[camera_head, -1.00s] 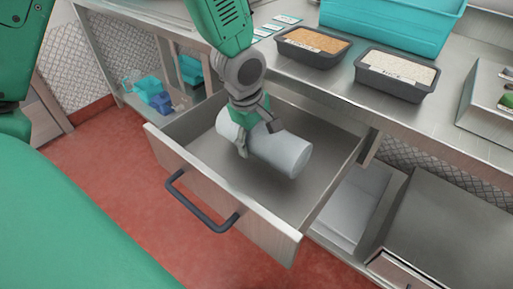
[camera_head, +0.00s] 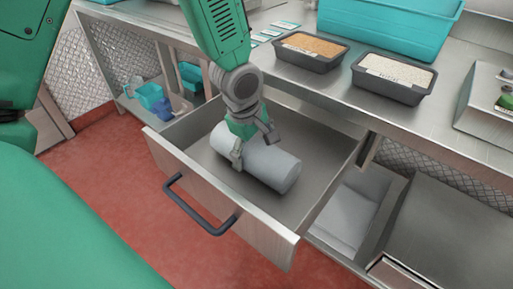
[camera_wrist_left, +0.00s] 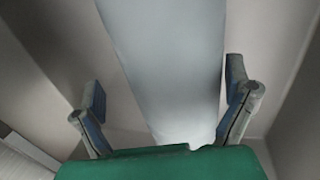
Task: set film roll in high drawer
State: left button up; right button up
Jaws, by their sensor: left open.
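The film roll (camera_head: 268,166) is a pale grey-white cylinder lying on its side inside the open metal drawer (camera_head: 220,190). My left gripper (camera_head: 252,150) is over the roll, with its fingers spread on either side of it. In the left wrist view the roll (camera_wrist_left: 170,60) runs between the two open fingers (camera_wrist_left: 165,110), with gaps visible on both sides. The drawer is pulled out below the counter, with a dark handle (camera_head: 195,208) on its front. My right gripper is in neither view.
On the counter above stand a tray of brown grains (camera_head: 311,50), a tray of white grains (camera_head: 393,76) and a large teal bin (camera_head: 390,25). Blue containers (camera_head: 152,97) sit on a lower shelf at left. The drawer floor around the roll is clear.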

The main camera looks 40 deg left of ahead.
pick_arm(q)
jog(key=p+v, duration=0.1)
jog(key=v, duration=0.5)
jog(key=a+p+v, duration=0.1)
jog(key=v, duration=0.2)
jog(key=shift+r+p, duration=0.3)
jog(key=shift+p, duration=0.05)
jog(key=shift+s+d+r, duration=0.1)
jog(key=shift+d+r, duration=0.05)
jog(key=shift+r, duration=0.05)
jog(key=shift+d+r, duration=0.15)
jog(key=shift+d, duration=0.05)
jog(key=shift+a, duration=0.25)
jog(key=shift+s, duration=0.1)
